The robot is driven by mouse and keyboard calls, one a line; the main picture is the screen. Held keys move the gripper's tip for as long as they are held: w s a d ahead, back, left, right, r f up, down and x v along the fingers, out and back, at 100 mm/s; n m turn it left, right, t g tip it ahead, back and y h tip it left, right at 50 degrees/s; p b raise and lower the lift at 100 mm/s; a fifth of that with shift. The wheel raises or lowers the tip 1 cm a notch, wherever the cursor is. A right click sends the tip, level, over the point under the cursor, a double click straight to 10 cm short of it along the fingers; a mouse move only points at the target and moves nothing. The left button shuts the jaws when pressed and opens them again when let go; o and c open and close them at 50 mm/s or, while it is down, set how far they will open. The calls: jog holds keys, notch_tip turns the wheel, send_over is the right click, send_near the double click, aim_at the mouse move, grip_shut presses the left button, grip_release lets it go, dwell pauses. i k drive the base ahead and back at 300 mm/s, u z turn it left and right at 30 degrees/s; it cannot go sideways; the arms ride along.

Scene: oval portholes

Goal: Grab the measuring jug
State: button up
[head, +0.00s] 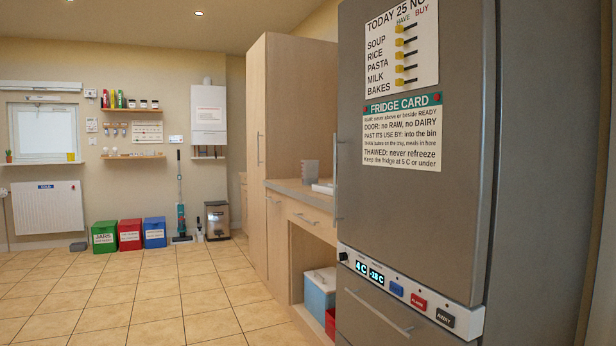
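I cannot clearly make out a measuring jug. A small grey upright object (310,173) stands on the counter (290,186) between the tall wooden cupboard and the fridge. It is too small to tell whether it is the jug. A flat white item (322,188) lies beside it, partly hidden by the fridge. My gripper is not in view.
The steel fridge (420,220) fills the right side close by. A tall wooden cupboard (290,110) stands beyond it. A blue box (320,292) sits under the counter. Green (104,236), red (130,234) and blue (154,232) bins line the far wall. The tiled floor (150,300) at left is clear.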

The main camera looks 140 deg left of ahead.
aim_at(309, 168)
jog(key=u, duration=4.9)
jog(key=k, duration=0.35)
jog(key=u, duration=0.95)
jog(key=i, duration=2.15)
jog(key=z, duration=0.25)
jog(key=i, duration=1.85)
jog(key=z, duration=0.6)
jog(key=i, duration=1.5)
jog(key=z, duration=0.8)
